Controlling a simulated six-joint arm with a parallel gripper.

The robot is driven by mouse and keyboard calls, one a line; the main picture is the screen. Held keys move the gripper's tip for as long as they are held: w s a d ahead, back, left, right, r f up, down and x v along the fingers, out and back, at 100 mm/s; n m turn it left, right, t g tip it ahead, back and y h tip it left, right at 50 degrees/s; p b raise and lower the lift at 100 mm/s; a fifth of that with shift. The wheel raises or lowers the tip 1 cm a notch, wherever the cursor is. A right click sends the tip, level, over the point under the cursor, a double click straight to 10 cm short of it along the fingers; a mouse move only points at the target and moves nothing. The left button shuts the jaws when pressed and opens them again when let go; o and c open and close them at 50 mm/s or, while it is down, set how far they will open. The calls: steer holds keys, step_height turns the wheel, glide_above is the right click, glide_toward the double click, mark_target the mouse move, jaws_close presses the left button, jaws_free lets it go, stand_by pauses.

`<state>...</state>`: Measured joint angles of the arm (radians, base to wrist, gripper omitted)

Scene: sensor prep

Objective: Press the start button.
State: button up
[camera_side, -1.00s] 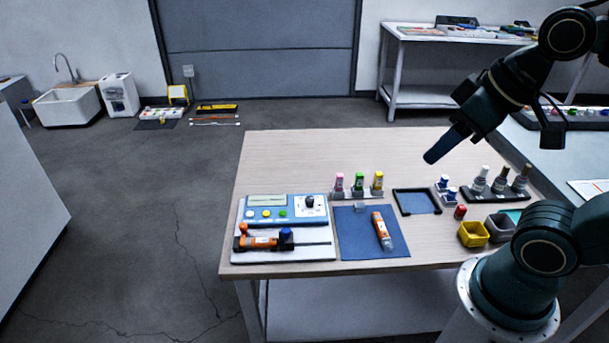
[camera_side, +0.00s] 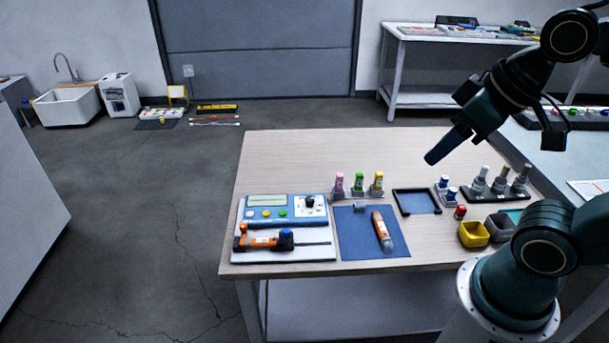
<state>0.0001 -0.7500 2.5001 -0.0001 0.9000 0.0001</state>
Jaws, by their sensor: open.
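A blue and white control unit (camera_side: 284,203) sits at the left of the table, with a display at its upper left and a black knob (camera_side: 310,202) at its right. Below the display is a row of small round buttons: a blue one (camera_side: 250,214), a yellow one (camera_side: 267,214) and a green one (camera_side: 283,213). I cannot read which is the start button. My gripper (camera_side: 432,158) hangs over the right part of the table, well above the surface and far right of the unit. Seen side-on, it is open and holds nothing visible.
An orange and black tool (camera_side: 262,242) lies on a white base in front of the unit. A blue mat (camera_side: 355,246) holds an orange tube (camera_side: 382,231). Pink, green and yellow-capped vials (camera_side: 358,182) stand behind it. A black-rimmed tray (camera_side: 404,211), bottles (camera_side: 499,181) and a yellow bin (camera_side: 473,233) are rightward.

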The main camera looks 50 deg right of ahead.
jaws_close()
stand_by(1.7)
